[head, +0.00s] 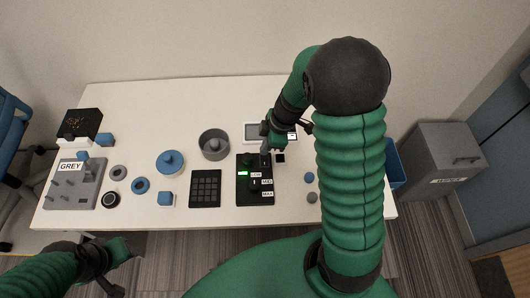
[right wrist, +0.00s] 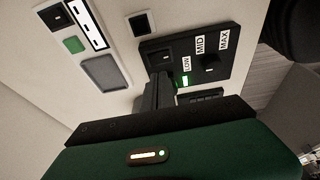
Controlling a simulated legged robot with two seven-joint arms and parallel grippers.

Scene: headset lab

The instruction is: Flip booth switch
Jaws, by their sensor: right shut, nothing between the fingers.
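A black control panel (head: 243,192) lies on the white table, with LOW, MID and MAX labels, a dark knob (head: 255,184) and a lit green indicator (head: 242,173). It also shows in the right wrist view (right wrist: 222,45), where a dark rectangular switch (right wrist: 160,54) sits at its left end. My right gripper (head: 266,143) is at the panel's far end; in the right wrist view its closed, empty fingers (right wrist: 158,78) point at the switch area. Contact cannot be told. My left gripper (head: 122,262) is low at the left, off the table's front edge, its jaws unclear.
A small black square (head: 280,158) and a white-framed device (head: 252,131) lie close to the right gripper. A keypad (head: 205,188), a grey bowl (head: 214,145), a blue lidded piece (head: 170,162) and a grey peg board (head: 75,190) stand leftward. A bin (head: 443,155) stands right.

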